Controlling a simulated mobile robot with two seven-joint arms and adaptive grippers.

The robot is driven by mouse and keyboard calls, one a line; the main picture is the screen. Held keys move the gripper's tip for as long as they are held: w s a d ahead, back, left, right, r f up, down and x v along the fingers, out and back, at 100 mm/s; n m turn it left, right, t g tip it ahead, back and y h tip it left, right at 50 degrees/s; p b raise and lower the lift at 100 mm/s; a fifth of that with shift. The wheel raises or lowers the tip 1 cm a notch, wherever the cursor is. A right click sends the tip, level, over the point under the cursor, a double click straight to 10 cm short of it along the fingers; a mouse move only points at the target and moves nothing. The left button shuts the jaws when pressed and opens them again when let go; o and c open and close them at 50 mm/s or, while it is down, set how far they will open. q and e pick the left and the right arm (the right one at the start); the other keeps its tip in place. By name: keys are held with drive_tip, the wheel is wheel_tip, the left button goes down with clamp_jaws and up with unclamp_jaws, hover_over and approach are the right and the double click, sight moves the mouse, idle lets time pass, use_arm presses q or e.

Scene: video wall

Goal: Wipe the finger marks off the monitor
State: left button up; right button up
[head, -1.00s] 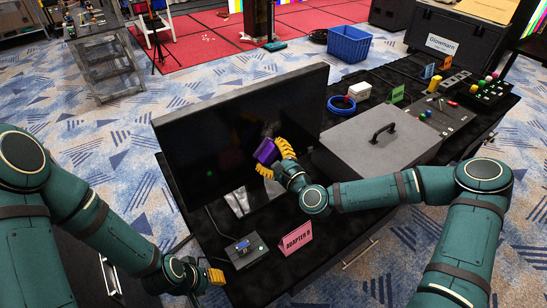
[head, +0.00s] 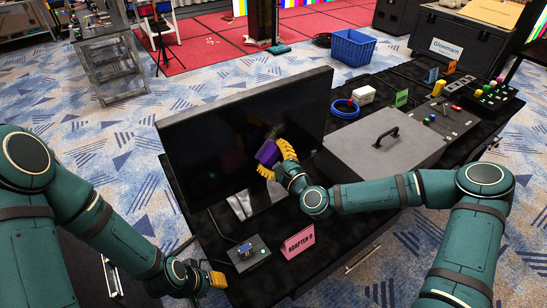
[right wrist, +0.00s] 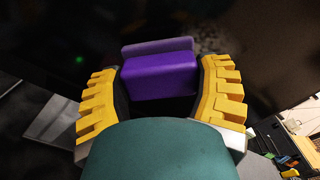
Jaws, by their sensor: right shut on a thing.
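The monitor (head: 215,135) stands on the black-covered table, its dark screen facing me. My right gripper (head: 275,160) is shut on a purple block-like wiper (head: 267,153) and holds it at the right half of the screen. In the right wrist view the wiper (right wrist: 160,75) sits between the yellow fingers (right wrist: 160,95), close to the dark screen; I cannot tell whether it touches. Faint greyish marks (right wrist: 215,40) show on the screen beside the wiper. My left gripper (head: 217,280) is low at the table's front left, seen only in part, away from the monitor.
A small grey device (head: 248,252) and a pink "ADAPTER" card (head: 299,242) stand before the monitor. A grey case (head: 375,143) with a black handle lies right of my right gripper. A blue cable coil (head: 345,108), a white box (head: 363,95) and a control panel (head: 445,118) lie farther right.

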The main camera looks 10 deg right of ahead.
sight(273, 141)
drive_tip(key=shift+w+a, duration=0.25)
drive_tip(key=shift+w, duration=0.35)
drive_tip(key=shift+d, duration=0.1)
drive_tip(key=shift+w+d+b, duration=0.35)
drive_tip(key=shift+d, duration=0.5)
drive_tip(key=shift+w+d+b, duration=0.3)
drive_tip(key=shift+d+b, duration=0.05)
drive_tip(key=shift+d, duration=0.45)
drive_tip(key=shift+w+d+b, duration=0.35)
drive_tip(key=shift+w+d, duration=0.05)
drive_tip(key=shift+d, duration=0.4)
drive_tip(key=shift+w+d+b, duration=0.35)
drive_tip(key=shift+d, duration=0.45)
drive_tip(key=shift+r+p, duration=0.55)
drive_tip(key=shift+r, duration=0.3)
drive_tip(key=shift+s+a, duration=0.45)
drive_tip(key=shift+a, duration=0.7)
drive_tip(key=shift+s+a, duration=0.45)
drive_tip(key=shift+a, duration=0.65)
drive_tip(key=shift+s+a, duration=0.45)
drive_tip(key=shift+a, duration=0.7)
drive_tip(key=shift+s+r+p, duration=0.1)
drive_tip(key=shift+r+p, duration=0.65)
drive_tip(key=shift+w+d+f+b, duration=0.1)
drive_tip(key=shift+w+d+b, duration=0.25)
drive_tip(key=shift+d, duration=0.5)
drive_tip(key=shift+w+d, duration=0.25)
drive_tip(key=shift+d, duration=0.25)
drive_tip(key=shift+w+d, duration=0.25)
drive_tip(key=shift+d, duration=0.2)
